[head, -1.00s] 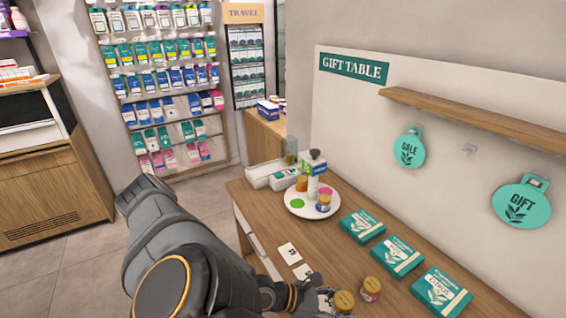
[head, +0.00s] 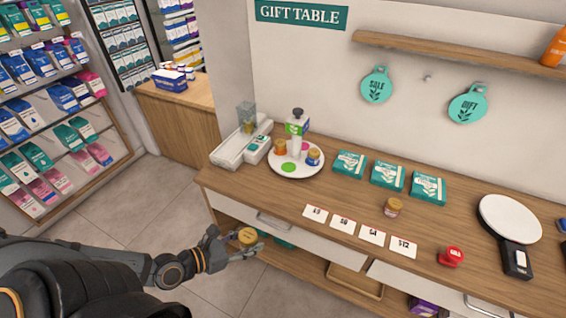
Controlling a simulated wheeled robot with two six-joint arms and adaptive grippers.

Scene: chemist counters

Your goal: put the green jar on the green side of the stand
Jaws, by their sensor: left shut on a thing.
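My left gripper (head: 236,246) is shut on a jar with a gold lid (head: 247,236). It holds the jar in front of the table's front edge, lower left of the stand; the jar's body colour is hard to tell. The round white stand (head: 275,172) is on the wooden table. It has a bare green spot (head: 289,167) at its front and a pink spot (head: 302,147) at the back right. My right gripper is out of view.
Another gold-lidded jar (head: 392,208) stands on the table (head: 350,196). Several price cards (head: 343,224) lie along the front edge. Teal boxes (head: 387,175) lie behind. A white tray (head: 229,152) is left of the stand. A red item (head: 451,257) is at the right.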

